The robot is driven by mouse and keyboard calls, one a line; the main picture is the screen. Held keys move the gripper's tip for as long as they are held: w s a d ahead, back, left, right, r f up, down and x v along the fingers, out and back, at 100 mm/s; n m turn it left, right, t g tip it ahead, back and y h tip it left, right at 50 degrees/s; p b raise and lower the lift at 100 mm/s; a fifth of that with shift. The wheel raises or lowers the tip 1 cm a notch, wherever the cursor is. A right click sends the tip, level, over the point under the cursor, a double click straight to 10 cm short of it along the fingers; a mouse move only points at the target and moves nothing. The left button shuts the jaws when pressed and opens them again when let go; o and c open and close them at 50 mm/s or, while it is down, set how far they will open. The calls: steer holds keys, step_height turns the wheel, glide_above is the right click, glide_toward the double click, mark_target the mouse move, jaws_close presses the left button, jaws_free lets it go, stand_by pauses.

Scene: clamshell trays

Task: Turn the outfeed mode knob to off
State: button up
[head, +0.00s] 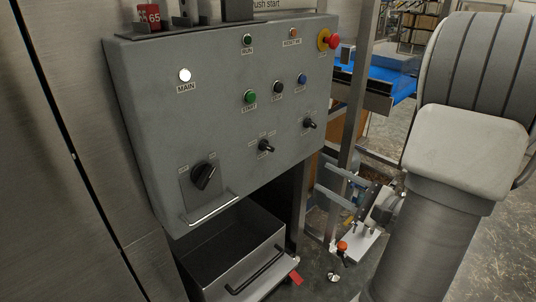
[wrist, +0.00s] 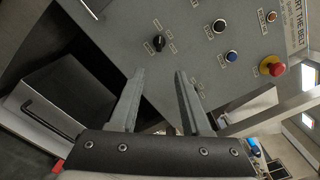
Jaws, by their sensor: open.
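Two small black selector knobs sit low on the grey control panel (head: 225,125) in the head view: a left one (head: 265,147) and a right one (head: 310,123). Their labels are too small to read, so I cannot tell which is the outfeed mode knob. In the wrist view one black knob (wrist: 158,43) shows beyond my fingertips, apart from them. Labels (wrist: 199,89) show beside my right finger, and any knob there is hidden behind it. My gripper (wrist: 160,72) is open and empty, in front of the panel's lower part.
A large black rotary switch (head: 204,176) and a bar handle (head: 209,209) are at the panel's lower left. The red emergency stop (head: 328,40) sticks out at upper right. An open drawer (head: 235,255) is below. A metal post (head: 355,90) stands right of the panel.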

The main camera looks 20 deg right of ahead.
mark_target(271, 149)
steer(key=b+x, duration=0.1)
steer(key=x, duration=1.6)
steer(key=shift+a, duration=0.1)
jaws_close()
